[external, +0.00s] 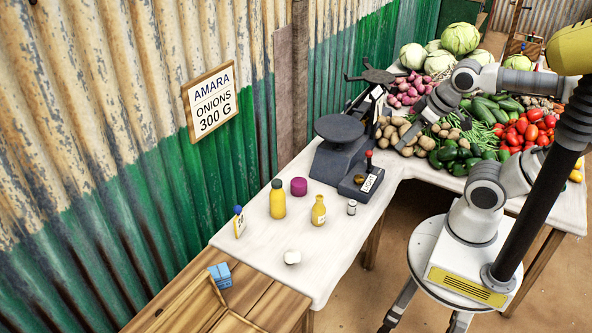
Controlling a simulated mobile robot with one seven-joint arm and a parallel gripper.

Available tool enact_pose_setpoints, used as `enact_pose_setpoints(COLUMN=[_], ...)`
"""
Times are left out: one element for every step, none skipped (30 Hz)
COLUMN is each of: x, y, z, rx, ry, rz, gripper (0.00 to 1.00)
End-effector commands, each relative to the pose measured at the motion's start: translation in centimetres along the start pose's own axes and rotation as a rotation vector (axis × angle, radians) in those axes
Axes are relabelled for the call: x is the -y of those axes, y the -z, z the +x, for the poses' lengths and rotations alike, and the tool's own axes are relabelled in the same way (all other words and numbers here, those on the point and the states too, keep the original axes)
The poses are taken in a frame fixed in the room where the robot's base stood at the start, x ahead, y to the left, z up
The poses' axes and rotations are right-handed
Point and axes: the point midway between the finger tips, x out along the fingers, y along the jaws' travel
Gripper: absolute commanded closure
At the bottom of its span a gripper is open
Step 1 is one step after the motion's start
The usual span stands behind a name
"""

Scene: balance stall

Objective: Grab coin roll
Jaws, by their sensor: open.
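I cannot tell for sure which item is the coin roll. A small whitish-grey upright cylinder with a dark top (351,208) stands near the right edge of the white tabletop and may be it.
The dark scale (340,128) and a labelled box with a red-tipped lever (361,183) stand beside the vegetables. A blue packet (220,274) lies on wood.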

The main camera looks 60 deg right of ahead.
Motion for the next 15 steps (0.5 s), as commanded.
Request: enact_pose_setpoints(x=[0.0,0.0,0.0,0.0,0.0,0.0,0.0,-0.1,-0.1,-0.2,-0.4,-0.6,-0.8,-1.0,-1.3], y=[0.0,0.0,0.0,0.0,0.0,0.0,0.0,0.0,-0.1,-0.2,-0.3,-0.6,-0.8,-1.1,-1.6], z=[0.0,0.0,0.0,0.0,0.0,0.0,0.0,0.1,0.2,0.4,0.7,1.0,1.4,1.7,2.2], rx=[0.0,0.0,0.0,0.0,0.0,0.001,0.003,0.009,0.023,0.039,0.061,0.097,0.128,0.165,0.218], ry=[0.0,0.0,0.0,0.0,0.0,0.0,0.0,0.0,0.0,0.001,0.001,0.002,0.001,0.001,0.001], rz=[0.0,0.0,0.0,0.0,0.0,0.001,0.003,0.009,0.022,0.036,0.056,0.091,0.122,0.158,0.211], gripper=[0.56,0.56,0.56,0.56,0.56,0.56,0.56,0.56,0.56,0.56,0.56,0.56,0.56,0.56,0.56])
